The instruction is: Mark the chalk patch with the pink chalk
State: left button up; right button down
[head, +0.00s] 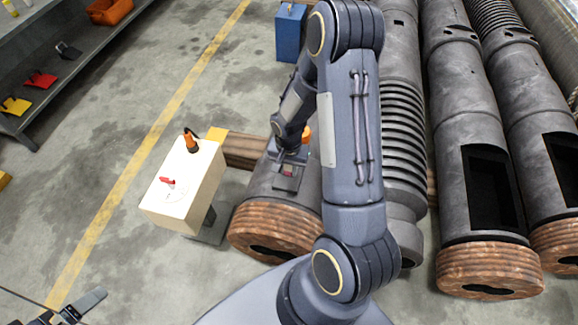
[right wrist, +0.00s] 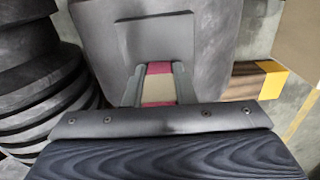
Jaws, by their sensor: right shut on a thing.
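The chalk patch (head: 287,184) is a dark flat rectangle on top of the grey barrel left of my right arm. It also shows in the right wrist view (right wrist: 155,36) as a dark square. My right gripper (head: 289,169) is right over the patch, pointing down. It is shut on the pink chalk (right wrist: 158,68), which shows pink with a beige band between the fingers. I cannot tell whether the chalk touches the patch. No mark shows on the visible part of the patch. My left gripper (head: 82,306) is partly in view at the bottom left, away from the barrels.
A pale stand (head: 180,205) left of the barrel carries a red item (head: 168,182) and an orange-and-black tool (head: 191,141). More barrels (head: 470,130) lie to the right. A blue box (head: 290,35) stands behind. A shelf (head: 60,60) runs along the left; floor between is clear.

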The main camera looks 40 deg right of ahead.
jog(key=shift+s+a, duration=0.3)
jog(key=shift+a, duration=0.05)
jog(key=shift+s+a, duration=0.3)
jog(key=shift+a, duration=0.05)
jog(key=shift+b, duration=0.3)
jog(key=shift+s+a+f, duration=0.1)
jog(key=shift+s+a, duration=0.2)
jog(key=shift+a, duration=0.05)
jog(key=shift+w+d, duration=0.1)
jog(key=shift+d, duration=0.05)
jog(key=shift+w+d, duration=0.55)
jog(key=shift+d, duration=0.1)
jog(key=shift+w+d, duration=0.1)
jog(key=shift+d, duration=0.05)
jog(key=shift+w+d, duration=0.25)
jog(key=shift+d, duration=0.05)
